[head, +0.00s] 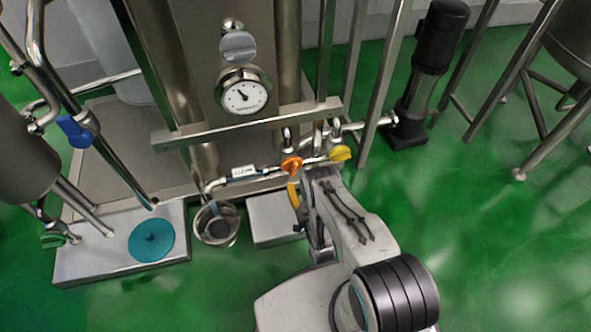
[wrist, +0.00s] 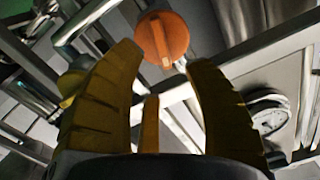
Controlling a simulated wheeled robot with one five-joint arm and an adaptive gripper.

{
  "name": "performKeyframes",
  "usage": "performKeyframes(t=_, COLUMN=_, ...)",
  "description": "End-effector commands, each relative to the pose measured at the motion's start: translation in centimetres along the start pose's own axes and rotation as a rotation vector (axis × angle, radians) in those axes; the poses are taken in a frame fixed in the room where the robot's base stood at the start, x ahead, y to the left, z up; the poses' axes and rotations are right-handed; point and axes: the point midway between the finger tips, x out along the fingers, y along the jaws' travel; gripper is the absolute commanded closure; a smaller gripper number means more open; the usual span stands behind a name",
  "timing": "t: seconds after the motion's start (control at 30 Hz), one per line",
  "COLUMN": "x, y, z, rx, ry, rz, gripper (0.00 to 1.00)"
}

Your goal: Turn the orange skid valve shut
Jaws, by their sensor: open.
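The orange skid valve (head: 291,165) is a round knob on a thin steel pipe low on the skid front. In the wrist view the orange valve (wrist: 163,38) faces me, its raised grip ridge running roughly up and down the picture. My gripper (wrist: 163,62) is open and empty, with a yellow ridged finger on each side and the knob just beyond and between the tips. I see no clear contact. In the head view a yellow finger of my gripper (head: 293,195) shows just below the valve; my arm hides the rest.
A yellow valve (head: 340,153) sits close to the right on the same pipework; it also shows in the wrist view (wrist: 72,82). A pressure gauge (head: 244,93) is above. A steel bucket (head: 216,224) and a low block (head: 272,222) stand below.

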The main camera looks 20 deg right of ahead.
Motion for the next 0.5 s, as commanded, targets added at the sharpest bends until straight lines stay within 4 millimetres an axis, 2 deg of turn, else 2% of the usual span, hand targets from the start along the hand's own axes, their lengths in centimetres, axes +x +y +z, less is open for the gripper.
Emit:
performKeyframes(t=0.2, x=2.1, y=0.1, z=0.5, rx=0.000, ry=0.001, rz=0.000, gripper=0.54)
performKeyframes(t=0.5, x=3.1, y=0.2, z=0.7, rx=0.000, ry=0.000, rz=0.000, gripper=0.54)
